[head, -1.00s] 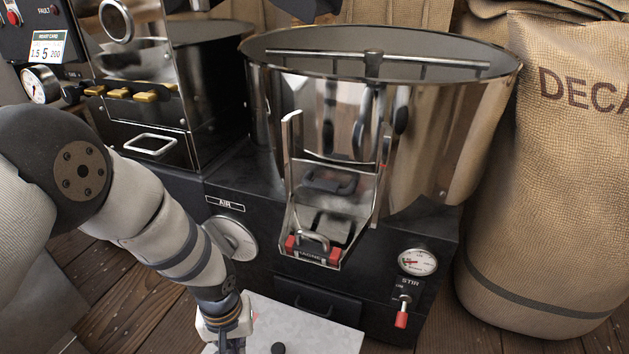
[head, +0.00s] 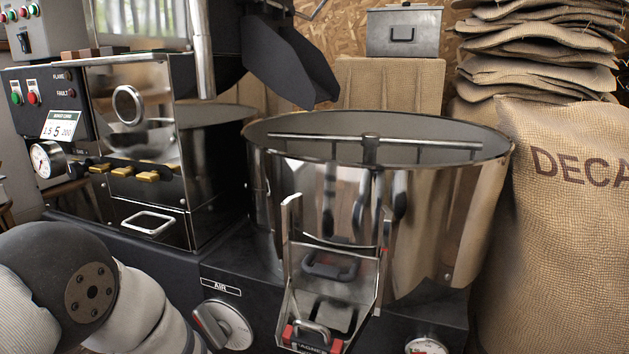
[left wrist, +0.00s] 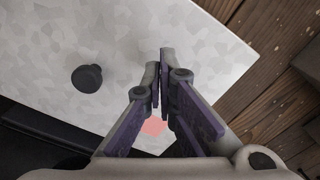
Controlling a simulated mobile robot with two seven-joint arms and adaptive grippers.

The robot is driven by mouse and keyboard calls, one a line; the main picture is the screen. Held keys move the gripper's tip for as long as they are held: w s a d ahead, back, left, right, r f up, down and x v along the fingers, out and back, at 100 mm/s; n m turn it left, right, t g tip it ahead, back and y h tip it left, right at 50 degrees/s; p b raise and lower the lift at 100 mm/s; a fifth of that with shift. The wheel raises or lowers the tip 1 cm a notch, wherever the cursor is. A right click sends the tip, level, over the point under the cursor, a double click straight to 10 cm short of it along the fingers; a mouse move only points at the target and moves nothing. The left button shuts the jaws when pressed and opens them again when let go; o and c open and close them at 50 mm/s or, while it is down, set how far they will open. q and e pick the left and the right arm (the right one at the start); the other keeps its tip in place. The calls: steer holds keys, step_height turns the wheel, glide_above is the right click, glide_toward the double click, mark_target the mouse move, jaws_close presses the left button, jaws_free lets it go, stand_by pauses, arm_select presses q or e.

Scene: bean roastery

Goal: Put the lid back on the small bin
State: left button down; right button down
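A pale grey, mottled metal panel with a black knob (left wrist: 87,78) lies below my left gripper in the left wrist view. The bare panel (left wrist: 190,40) looks like a lid, but I cannot tell what is beneath it. A small pinkish patch shows on it between my fingers. My left gripper (left wrist: 159,62) has its purple-padded fingers together at the tips, with nothing seen between them. It is to the right of the knob and apart from it. In the head view only part of my left arm shows; the panel and gripper are out of frame. My right gripper is not seen.
The roaster's round cooling drum (head: 440,225) and steel chute (head: 335,265) fill the middle. A burlap DECAF sack (head: 565,240) stands at right. A grey metal box with a handle (head: 404,32) sits at the back. Wood floor (left wrist: 275,95) shows beside the panel.

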arm_select(q)
steer(key=shift+f, duration=0.15)
stand_by(0.5)
steer(key=shift+f, duration=0.35)
steer(key=shift+f+b, duration=0.5)
steer(key=shift+f, duration=0.05)
steer(key=shift+r, duration=0.1)
steer(key=shift+r+p, duration=2.4)
steer(key=shift+r, duration=1.15)
steer(key=shift+f, duration=0.1)
